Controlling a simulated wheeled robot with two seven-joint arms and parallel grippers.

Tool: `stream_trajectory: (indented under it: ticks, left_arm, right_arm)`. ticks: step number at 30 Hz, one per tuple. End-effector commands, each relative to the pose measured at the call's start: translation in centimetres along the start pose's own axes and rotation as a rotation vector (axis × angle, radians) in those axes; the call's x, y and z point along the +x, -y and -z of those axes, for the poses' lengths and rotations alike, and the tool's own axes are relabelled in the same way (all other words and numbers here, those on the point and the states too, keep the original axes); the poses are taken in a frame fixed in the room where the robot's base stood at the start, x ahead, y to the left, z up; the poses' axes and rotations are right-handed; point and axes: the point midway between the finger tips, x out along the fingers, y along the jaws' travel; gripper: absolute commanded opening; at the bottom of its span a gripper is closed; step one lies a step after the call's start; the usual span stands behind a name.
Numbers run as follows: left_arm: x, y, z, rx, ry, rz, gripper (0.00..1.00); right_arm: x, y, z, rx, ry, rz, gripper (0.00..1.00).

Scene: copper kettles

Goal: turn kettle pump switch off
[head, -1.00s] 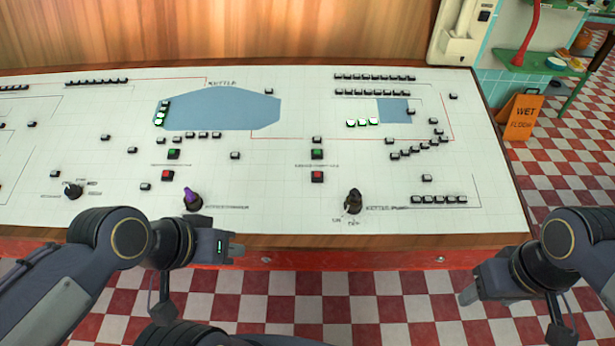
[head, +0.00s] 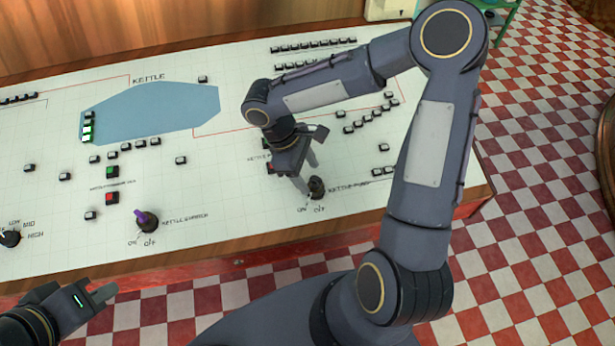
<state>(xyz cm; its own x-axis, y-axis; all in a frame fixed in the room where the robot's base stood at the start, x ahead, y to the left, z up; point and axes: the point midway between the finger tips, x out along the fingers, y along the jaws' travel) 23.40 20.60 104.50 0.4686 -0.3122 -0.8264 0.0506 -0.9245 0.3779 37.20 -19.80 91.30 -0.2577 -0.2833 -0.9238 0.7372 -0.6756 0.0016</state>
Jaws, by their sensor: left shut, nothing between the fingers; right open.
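The kettle pump switch (head: 316,188) is a dark rotary knob near the front edge of the sloped white panel, with ON and OFF marked below it and its label to the right. Which way the knob points is too small to tell. My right gripper (head: 307,177) is open and points down at the panel, its fingertips just beside the knob on its upper left. I cannot tell whether they touch it. My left gripper (head: 104,296) is shut and empty, low at the left in front of the panel.
A similar switch with a purple handle (head: 146,218) stands further left, with red (head: 112,198) and green (head: 112,172) buttons above it. Another dark knob (head: 10,238) is at the far left. My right arm hides the panel's right part.

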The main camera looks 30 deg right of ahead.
Motion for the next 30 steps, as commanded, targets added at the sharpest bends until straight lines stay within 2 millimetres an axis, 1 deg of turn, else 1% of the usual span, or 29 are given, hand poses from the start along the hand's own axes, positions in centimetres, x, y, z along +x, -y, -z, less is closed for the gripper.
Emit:
stream_trajectory:
  ticks: [1,3,6,10,17,20,27,28,30]
  left_arm:
    - [-0.1,0.0,0.1,0.000,0.000,0.000,0.00]
    - [-0.1,-0.1,0.1,0.000,0.000,0.000,0.00]
    - [-0.2,-0.1,0.1,0.000,0.000,0.000,0.00]
    - [-0.2,-0.1,0.1,0.000,0.000,0.000,0.00]
    - [-0.2,-0.1,0.1,0.000,0.000,0.000,0.00]
    - [-0.2,-0.1,0.1,0.000,0.000,0.000,0.00]
    - [-0.2,-0.1,0.1,0.000,0.000,0.000,0.00]
    - [-0.2,-0.1,0.1,0.000,0.000,0.000,0.00]
    - [-0.2,-0.1,0.1,0.000,0.000,0.000,0.00]
  right_arm:
    - [0.9,0.1,-0.1,-0.002,0.003,0.005,0.58]
    - [1.9,0.1,-0.1,-0.002,0.002,0.004,0.58]
    - [2.9,0.1,-0.1,-0.002,0.001,0.002,0.58]
    - [3.6,0.0,-0.1,0.000,-0.001,0.001,0.58]
    - [3.7,0.0,0.0,0.000,-0.001,0.000,0.58]
    - [3.7,0.0,0.0,0.000,-0.001,0.000,0.47]
    - [3.7,0.0,0.0,0.000,-0.001,0.000,0.16]
    - [3.7,0.0,0.0,0.000,-0.001,0.000,0.13]
    - [3.6,0.0,0.0,0.000,-0.001,-0.001,0.13]
